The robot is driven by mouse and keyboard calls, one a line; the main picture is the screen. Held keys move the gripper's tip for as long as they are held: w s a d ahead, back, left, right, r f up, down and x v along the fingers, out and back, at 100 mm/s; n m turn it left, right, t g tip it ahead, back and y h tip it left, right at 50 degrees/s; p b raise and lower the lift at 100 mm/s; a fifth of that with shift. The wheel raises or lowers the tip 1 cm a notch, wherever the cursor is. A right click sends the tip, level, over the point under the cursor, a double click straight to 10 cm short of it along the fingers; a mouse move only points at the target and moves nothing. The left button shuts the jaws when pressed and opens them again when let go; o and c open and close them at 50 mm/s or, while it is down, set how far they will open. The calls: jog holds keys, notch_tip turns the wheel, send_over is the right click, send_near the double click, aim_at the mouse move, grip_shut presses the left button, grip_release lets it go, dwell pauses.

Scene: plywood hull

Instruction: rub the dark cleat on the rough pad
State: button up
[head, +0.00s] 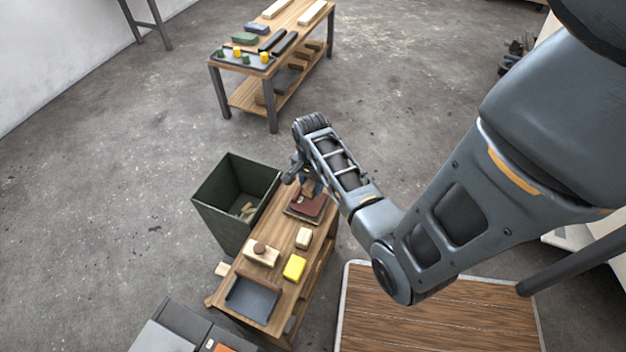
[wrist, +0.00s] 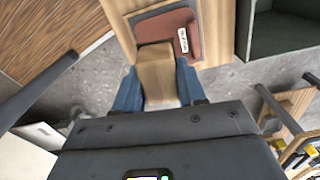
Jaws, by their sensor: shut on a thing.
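The rough pad (head: 306,206) is a reddish-brown slab on a dark base at the far end of the near wooden bench. It also shows in the wrist view (wrist: 207,42), with a white label on it. My gripper (head: 303,180) is over the pad's far side. In the wrist view my gripper's (wrist: 157,84) blue fingers are shut on a brown wooden block, which I take to be the dark cleat (wrist: 156,72). The cleat's far end overlaps the pad in that view; I cannot tell whether they touch. In the head view my arm hides part of both.
On the bench (head: 270,263) are a pale block (head: 303,238), a yellow block (head: 294,267), a pale block with a brown knob (head: 261,254) and a dark tray (head: 253,299). A dark open bin (head: 222,215) stands left. Another bench (head: 243,95) stands farther back.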

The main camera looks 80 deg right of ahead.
aim_at(313, 200)
jog(key=shift+d+r+p, duration=0.1)
jog(key=shift+d+p, duration=0.35)
jog(key=shift+p, duration=0.3)
jog(key=shift+d+f, duration=0.1)
jog(key=shift+f, duration=0.3)
notch_tip(313, 200, down, 6)
jog(key=b, duration=0.6)
jog(key=shift+b, duration=0.35)
jog(key=shift+f, duration=0.45)
